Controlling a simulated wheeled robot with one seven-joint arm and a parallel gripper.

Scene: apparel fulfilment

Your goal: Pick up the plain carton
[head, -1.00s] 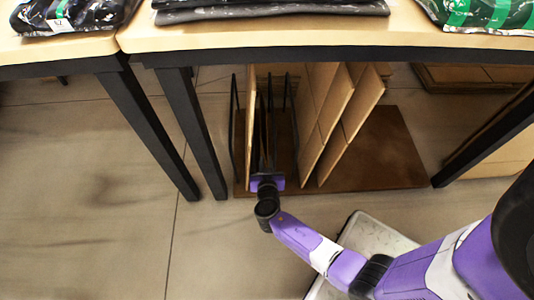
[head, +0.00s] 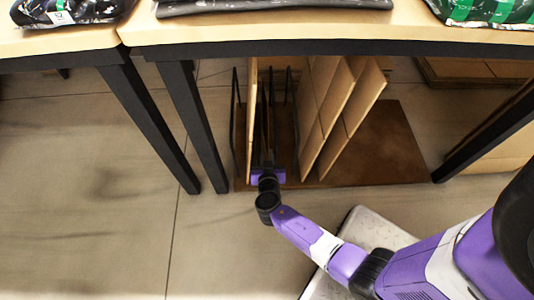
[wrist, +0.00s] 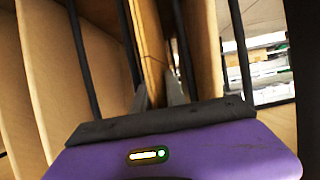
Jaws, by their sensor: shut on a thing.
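My gripper (head: 267,160) is low under the table, at the front of an upright rack of flat brown cartons. In the wrist view, my gripper (wrist: 158,96) has its two grey fingers on either side of a thin upright plain carton (wrist: 152,50), shut on it. This carton stands edge-on between black wire dividers, and its lower part is hidden by the gripper body. In the head view it is hard to make out among the dark dividers. Another plain carton (head: 251,115) stands upright just left of my gripper.
More cartons (head: 345,120) lean upright to the right of my gripper. Black wire dividers (head: 235,120) rise from a brown base board (head: 390,155). The tabletop (head: 330,31) lies above, with dark legs (head: 195,130) at the left. The floor (head: 90,200) at left is clear.

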